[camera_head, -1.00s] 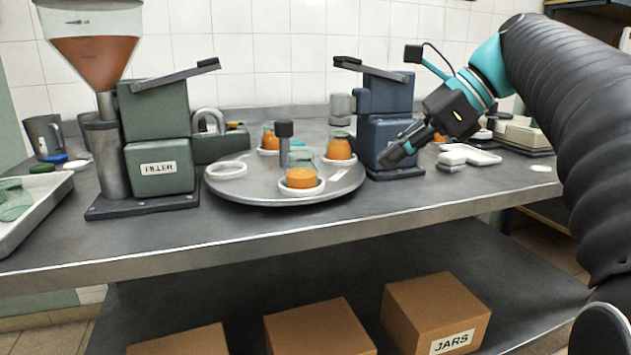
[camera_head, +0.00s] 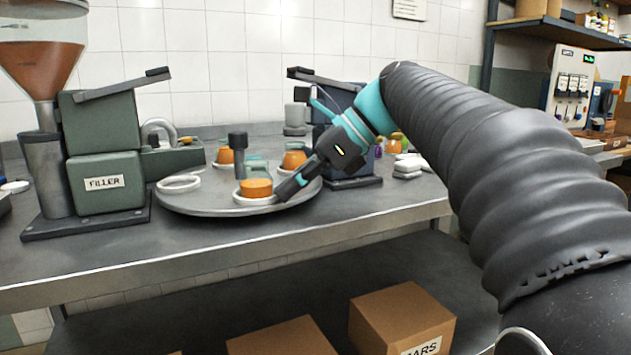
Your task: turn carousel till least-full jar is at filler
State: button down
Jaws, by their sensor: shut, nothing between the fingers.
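The round grey carousel (camera_head: 190,203) sits on the bench with a dark knob post (camera_head: 238,146) near its middle. A jar with orange contents (camera_head: 256,188) stands in a white ring at the front. Two more orange-filled jars stand at the back left (camera_head: 224,155) and the right (camera_head: 293,159). An empty white ring (camera_head: 179,183) is at the left, nearest the green filler (camera_head: 104,183). A clear jar part (camera_head: 257,167) shows behind the front jar; its contents are unclear. My gripper (camera_head: 283,196) is shut and empty, at the carousel's front right beside the front jar; contact is unclear.
A dark lever machine (camera_head: 345,168) stands behind my gripper. A hopper of orange material (camera_head: 38,65) rises above the filler. White items (camera_head: 408,168) lie on the bench at right. Cardboard boxes (camera_head: 400,320) sit on the lower shelf. The bench front edge is clear.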

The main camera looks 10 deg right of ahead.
jog(key=shift+w+a, duration=0.25)
jog(key=shift+a, duration=0.65)
